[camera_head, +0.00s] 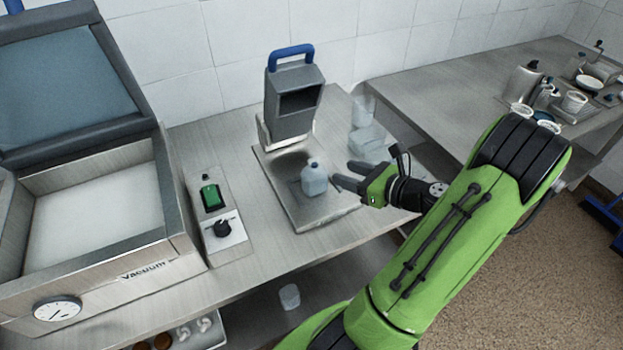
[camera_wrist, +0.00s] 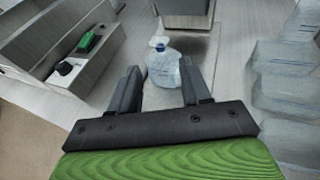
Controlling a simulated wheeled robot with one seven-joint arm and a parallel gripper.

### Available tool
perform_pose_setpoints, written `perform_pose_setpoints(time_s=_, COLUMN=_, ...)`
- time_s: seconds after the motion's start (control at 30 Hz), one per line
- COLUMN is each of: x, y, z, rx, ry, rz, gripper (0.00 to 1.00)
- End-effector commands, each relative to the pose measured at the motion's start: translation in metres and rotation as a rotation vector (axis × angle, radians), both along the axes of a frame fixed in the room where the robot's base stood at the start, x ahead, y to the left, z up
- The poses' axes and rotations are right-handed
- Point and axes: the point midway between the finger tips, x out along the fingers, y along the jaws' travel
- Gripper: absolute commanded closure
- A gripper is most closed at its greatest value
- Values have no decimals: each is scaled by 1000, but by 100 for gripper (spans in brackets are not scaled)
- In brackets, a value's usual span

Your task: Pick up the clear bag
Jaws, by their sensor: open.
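The clear bag (camera_head: 314,180) looks like a small translucent bluish jug-shaped pouch with a blue top. It stands upright on the metal plate of the grey device in the head view. In the wrist view the clear bag (camera_wrist: 163,66) sits ahead, between and just beyond my two fingers. My gripper (camera_head: 343,174) is at its right side, low over the plate. In the wrist view my gripper (camera_wrist: 160,88) has its fingers spread apart with nothing held. Whether a finger touches the bag I cannot tell.
A grey sealing device (camera_head: 290,105) with a blue handle stands behind the plate (camera_head: 300,218). Clear containers (camera_head: 368,140) stand to the right, close to my gripper; they also show in the wrist view (camera_wrist: 285,85). A vacuum machine (camera_head: 170,245) and switch panel (camera_head: 222,238) are at left.

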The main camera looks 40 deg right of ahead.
Motion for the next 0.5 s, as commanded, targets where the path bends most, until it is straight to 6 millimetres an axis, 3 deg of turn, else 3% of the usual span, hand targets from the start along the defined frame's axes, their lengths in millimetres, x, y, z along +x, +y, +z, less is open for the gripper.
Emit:
perform_pose_setpoints(time_s=0.1, x=30, y=5, z=-11, rx=-2, ry=-1, rz=9, gripper=53)
perform_pose_setpoints(time_s=0.5, x=91, y=10, z=-30, rx=-4, ry=2, rz=8, gripper=53)
